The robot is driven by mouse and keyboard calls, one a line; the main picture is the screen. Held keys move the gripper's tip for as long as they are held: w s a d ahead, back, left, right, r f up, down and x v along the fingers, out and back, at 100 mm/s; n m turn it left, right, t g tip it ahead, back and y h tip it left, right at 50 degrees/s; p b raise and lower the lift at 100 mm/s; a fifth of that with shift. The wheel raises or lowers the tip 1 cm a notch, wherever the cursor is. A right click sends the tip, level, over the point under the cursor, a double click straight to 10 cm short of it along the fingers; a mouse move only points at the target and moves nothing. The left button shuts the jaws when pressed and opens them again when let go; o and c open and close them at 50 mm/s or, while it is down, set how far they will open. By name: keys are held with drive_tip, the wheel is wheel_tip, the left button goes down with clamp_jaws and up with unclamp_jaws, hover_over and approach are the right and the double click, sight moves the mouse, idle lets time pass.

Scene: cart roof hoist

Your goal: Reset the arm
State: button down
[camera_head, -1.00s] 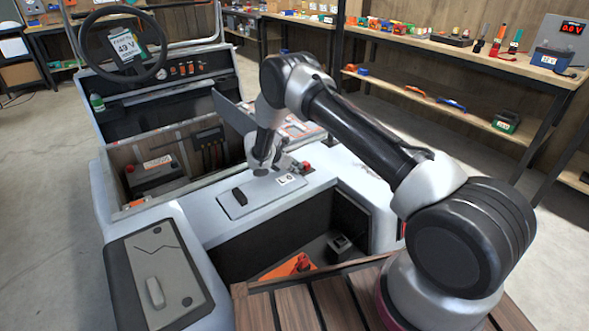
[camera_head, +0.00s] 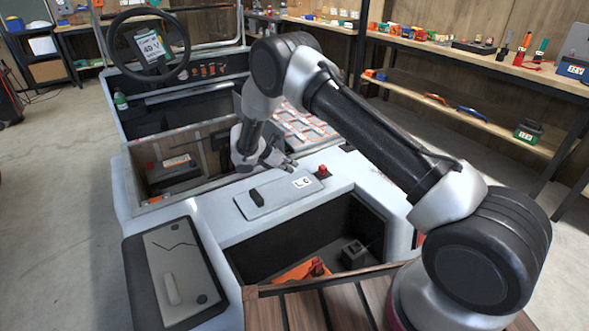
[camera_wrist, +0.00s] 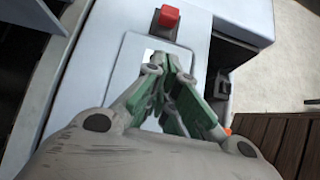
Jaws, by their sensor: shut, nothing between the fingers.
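My gripper (camera_head: 284,166) is at the end of my bent arm, above the cart's white deck and behind the grey hatch panel (camera_head: 275,197) with its black handle. It also shows in the wrist view (camera_wrist: 172,72), where the green-padded fingers meet at their tips with nothing between them. The red button (camera_head: 322,171) is on the deck just right of the gripper, and it shows in the wrist view (camera_wrist: 168,17) beyond the fingertips. In the wrist view the fingers hide part of the hatch panel.
An open compartment (camera_head: 190,168) with a battery lies left of my gripper. A recess (camera_head: 330,233) with an orange item is in front. The steering wheel (camera_head: 147,45) stands at the back left. Shelves with tools (camera_head: 470,105) line the right. Air above the deck is free.

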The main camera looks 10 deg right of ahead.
idle(0.3)
drive_tip(key=s+m, duration=0.1)
drive_tip(key=s, duration=0.1)
drive_tip(key=s+d+f+m+g, duration=0.2)
drive_tip(key=s, duration=0.1)
drive_tip(key=shift+s+d+f, duration=0.2)
drive_tip(key=shift+s+d, duration=0.05)
drive_tip(key=shift+s, duration=0.1)
drive_tip(key=s+d+r+m+t+y, duration=0.1)
drive_tip(key=s+d+r+m, duration=0.5)
drive_tip(key=s+r, duration=0.7)
drive_tip(key=s+d+r+m+t+y, duration=0.1)
drive_tip(key=s+d+r+m+y, duration=0.3)
drive_tip(key=s+r, duration=0.9)
drive_tip(key=s+d+r+m+t+y, duration=0.1)
drive_tip(key=s+d+r+m+y, duration=0.2)
drive_tip(key=s+d+r+m, duration=0.6)
drive_tip(key=s+v, duration=0.1)
drive_tip(key=v, duration=0.6)
drive_tip(key=shift+s+d, duration=0.25)
drive_tip(key=shift+s, duration=0.2)
